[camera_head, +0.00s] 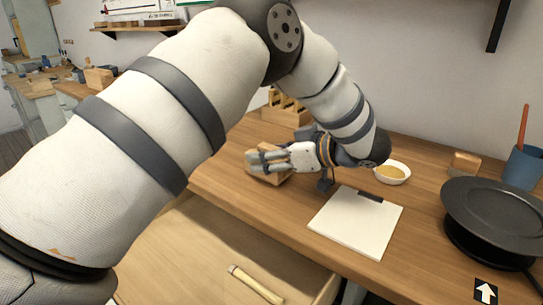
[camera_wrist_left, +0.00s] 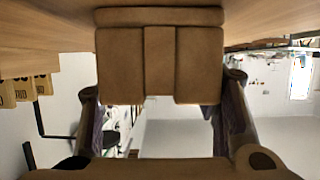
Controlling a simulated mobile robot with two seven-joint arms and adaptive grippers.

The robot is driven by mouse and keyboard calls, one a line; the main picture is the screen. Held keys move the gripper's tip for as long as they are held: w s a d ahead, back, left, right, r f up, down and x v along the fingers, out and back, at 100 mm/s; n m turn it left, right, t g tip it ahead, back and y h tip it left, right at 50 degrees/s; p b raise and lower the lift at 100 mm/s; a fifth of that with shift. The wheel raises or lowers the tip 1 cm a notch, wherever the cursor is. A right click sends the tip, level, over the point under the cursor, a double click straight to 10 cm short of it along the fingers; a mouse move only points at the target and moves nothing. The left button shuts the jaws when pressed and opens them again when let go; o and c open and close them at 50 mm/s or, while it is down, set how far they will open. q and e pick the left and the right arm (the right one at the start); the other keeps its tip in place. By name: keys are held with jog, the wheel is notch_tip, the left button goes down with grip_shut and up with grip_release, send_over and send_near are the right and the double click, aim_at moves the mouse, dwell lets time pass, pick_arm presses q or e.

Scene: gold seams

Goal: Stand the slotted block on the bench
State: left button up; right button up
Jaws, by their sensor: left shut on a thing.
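The slotted block (camera_head: 268,178) is light wood and shows in the head view over the left part of the bench (camera_head: 222,186). My left gripper (camera_head: 264,162) is shut on it, and the fingers cover part of its side. In the left wrist view the block (camera_wrist_left: 160,65) fills the gap between the fingers of my left gripper (camera_wrist_left: 160,100). Vertical lines divide its face into three parts, with a band along the top of the picture. The bench surface is close to that band; whether they touch I cannot tell. My right gripper is not in view.
A clipboard-like white board (camera_head: 355,225) lies right of the gripper. Behind it is a white bowl (camera_head: 393,173). A black round stand (camera_head: 495,215), a blue cup (camera_head: 525,168) and a small wooden block (camera_head: 464,164) are at right. An open drawer (camera_head: 210,262) holds a wood-handled tool (camera_head: 256,284).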

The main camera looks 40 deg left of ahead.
pick_arm(q)
jog(key=o, duration=1.3)
jog(key=shift+d+r, duration=0.1)
jog(key=shift+r, duration=0.15)
jog(key=b+v, duration=0.1)
jog(key=v, duration=1)
jog(key=shift+d+r, duration=0.15)
jog(key=shift+d, duration=0.2)
